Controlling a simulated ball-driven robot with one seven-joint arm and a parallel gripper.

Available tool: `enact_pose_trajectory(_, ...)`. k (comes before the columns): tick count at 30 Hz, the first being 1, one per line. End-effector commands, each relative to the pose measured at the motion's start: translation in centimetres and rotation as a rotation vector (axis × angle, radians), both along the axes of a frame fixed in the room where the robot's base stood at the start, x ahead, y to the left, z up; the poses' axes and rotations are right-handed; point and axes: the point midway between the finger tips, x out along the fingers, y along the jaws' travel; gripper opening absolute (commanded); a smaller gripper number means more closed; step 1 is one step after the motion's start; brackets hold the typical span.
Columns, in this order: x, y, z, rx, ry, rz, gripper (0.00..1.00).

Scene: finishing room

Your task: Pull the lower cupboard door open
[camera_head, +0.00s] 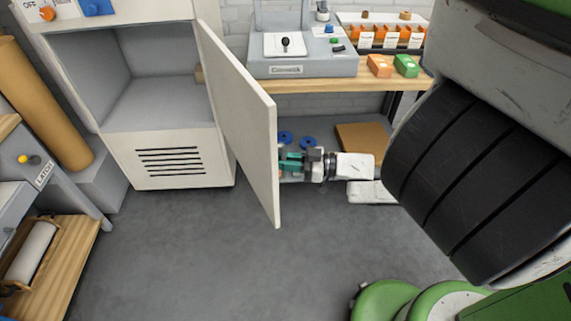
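The lower cupboard door (243,115) is a pale panel that stands wide open, swung out to the right of the white cabinet. The open cupboard (160,88) shows an empty grey inside above a slotted vent panel. My gripper (289,162), with teal fingers, is just right of the door's free edge, on the door's outer side, pointing left towards it. Whether it touches the door is unclear. The door's handle is not visible. The fingers are small and partly covered, so their gap cannot be told.
A workbench (350,80) with a grey device (303,62) and small boxes stands right of the door. Blue discs (308,141) and a brown board (357,143) lie on its lower shelf. A wooden tray (75,255) is at lower left. The middle floor is clear.

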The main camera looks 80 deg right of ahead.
Motion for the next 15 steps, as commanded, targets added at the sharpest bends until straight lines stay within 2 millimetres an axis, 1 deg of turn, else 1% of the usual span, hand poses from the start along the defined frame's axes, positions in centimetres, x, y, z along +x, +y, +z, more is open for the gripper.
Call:
enact_pose_trajectory(1, 0.03, -0.60, 0.01, 0.000, 0.004, -0.014, 0.00)
enact_pose_trajectory(10, 0.03, -0.61, 0.04, 0.000, 0.003, -0.014, 0.00)
enact_pose_trajectory(11, 0.03, -0.61, 0.04, 0.000, 0.003, -0.014, 0.21)
enact_pose_trajectory(15, 0.03, -0.53, 0.06, 0.000, 0.002, -0.012, 0.34)
